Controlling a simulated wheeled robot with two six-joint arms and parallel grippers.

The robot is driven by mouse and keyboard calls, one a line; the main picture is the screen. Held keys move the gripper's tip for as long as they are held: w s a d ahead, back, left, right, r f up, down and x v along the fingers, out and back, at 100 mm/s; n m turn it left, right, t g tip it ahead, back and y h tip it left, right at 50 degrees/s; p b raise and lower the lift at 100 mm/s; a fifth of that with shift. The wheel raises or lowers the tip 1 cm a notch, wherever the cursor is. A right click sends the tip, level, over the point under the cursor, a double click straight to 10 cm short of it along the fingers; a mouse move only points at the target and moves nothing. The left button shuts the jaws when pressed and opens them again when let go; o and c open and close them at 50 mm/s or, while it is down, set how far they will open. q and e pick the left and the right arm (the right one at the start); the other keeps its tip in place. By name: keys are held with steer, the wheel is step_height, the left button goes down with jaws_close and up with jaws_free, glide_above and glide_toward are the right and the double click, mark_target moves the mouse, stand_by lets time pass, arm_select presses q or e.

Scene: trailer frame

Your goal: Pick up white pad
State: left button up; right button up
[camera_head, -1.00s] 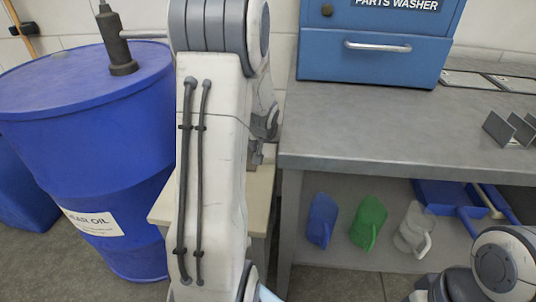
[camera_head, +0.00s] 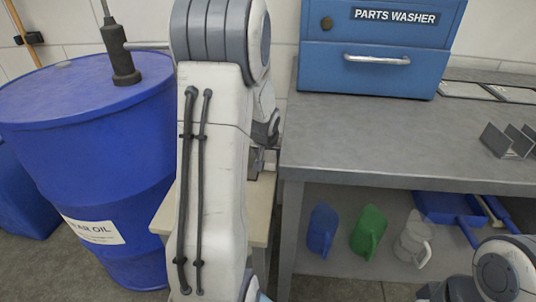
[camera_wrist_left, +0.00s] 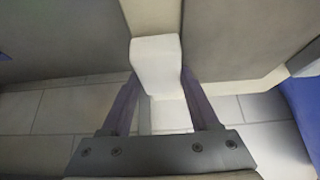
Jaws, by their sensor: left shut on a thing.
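In the left wrist view, a white pad (camera_wrist_left: 156,62), a pale block, sits between the two dark fingers of my left gripper (camera_wrist_left: 160,78). The left gripper is shut on it, with the pad's far end reaching past the fingertips. In the head view, my left arm fills the middle of the picture and the pad cannot be made out there. My right arm shows only in part at the lower right, and its gripper jaws are not visible.
A blue oil drum (camera_head: 95,170) stands left of a small pale table (camera_head: 165,218). A grey workbench (camera_head: 400,130) on the right carries a blue parts washer (camera_head: 350,80) and metal brackets (camera_head: 505,140). Blue, green and clear jugs (camera_head: 368,232) stand on its lower shelf.

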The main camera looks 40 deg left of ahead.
mark_target(269, 155)
arm_select(q)
step_height(269, 155, up, 3)
steer(key=shift+r+p, duration=0.2)
steer(key=shift+p, duration=0.9)
steer(key=s+p, duration=0.1)
steer(key=p, duration=0.2)
steer(key=s+a+p, duration=0.1)
steer(key=p, duration=0.2)
steer(key=shift+s+a, duration=0.15)
steer(key=shift+s, duration=0.05)
steer(key=s+a+p, duration=0.1)
steer(key=s+a, duration=0.1)
steer(key=s, duration=0.2)
steer(key=s+a+p, duration=0.1)
steer(key=s+a, duration=0.2)
steer(key=s, duration=0.1)
steer(key=s+a+f+p, duration=0.1)
steer(key=s+a+p, duration=0.1)
steer(key=s, duration=0.3)
steer(key=shift+a, duration=0.6)
